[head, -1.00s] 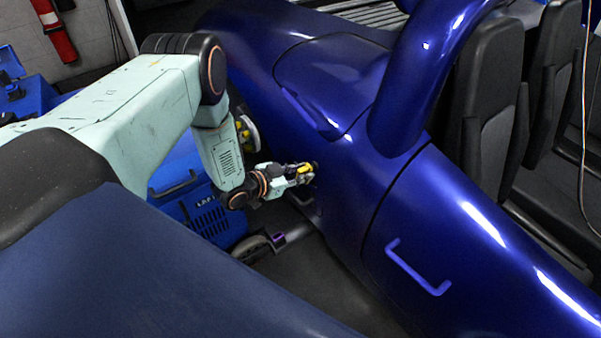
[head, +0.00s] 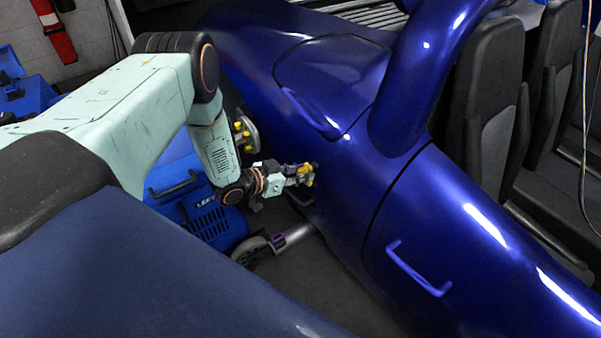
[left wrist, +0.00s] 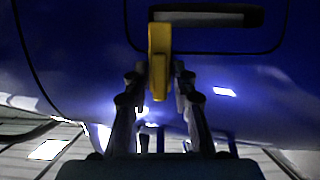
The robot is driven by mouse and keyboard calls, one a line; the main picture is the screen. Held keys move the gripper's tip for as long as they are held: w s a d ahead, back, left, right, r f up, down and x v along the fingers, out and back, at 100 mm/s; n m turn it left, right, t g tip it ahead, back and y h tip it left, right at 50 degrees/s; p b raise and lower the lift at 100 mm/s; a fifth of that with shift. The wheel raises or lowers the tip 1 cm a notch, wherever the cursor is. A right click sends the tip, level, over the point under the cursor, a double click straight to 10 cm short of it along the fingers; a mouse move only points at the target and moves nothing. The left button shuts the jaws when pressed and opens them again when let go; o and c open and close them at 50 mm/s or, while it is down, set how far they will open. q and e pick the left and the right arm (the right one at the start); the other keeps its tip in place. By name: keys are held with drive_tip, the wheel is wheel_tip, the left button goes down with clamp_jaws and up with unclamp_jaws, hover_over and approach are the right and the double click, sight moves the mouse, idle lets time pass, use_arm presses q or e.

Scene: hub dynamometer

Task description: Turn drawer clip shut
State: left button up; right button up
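A yellow clip (left wrist: 159,60) stands upright in the left wrist view, against the blue body panel. It overlaps the left part of a dark bar-shaped handle (left wrist: 215,16). My left gripper (left wrist: 161,75) has one finger on each side of the clip, close to its edges. Whether the fingers press on it cannot be made out. In the head view the left gripper (head: 305,174) is at the side of the blue body, with yellow showing at its tips. Arm and gripper hide most of the clip there. My right gripper is not in view.
A blue unit marked LEFT (head: 205,218), with a wheel (head: 250,250) and a metal tube (head: 292,238), stands below my left arm. A body handle (head: 418,270) sticks out at right. Black seats (head: 485,110) stand behind. Dark floor (head: 300,285) is clear below the gripper.

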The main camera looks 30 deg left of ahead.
use_arm(q)
drive_tip(key=shift+o, duration=0.7)
drive_tip(key=v, duration=1.2)
drive_tip(key=shift+r, duration=0.1)
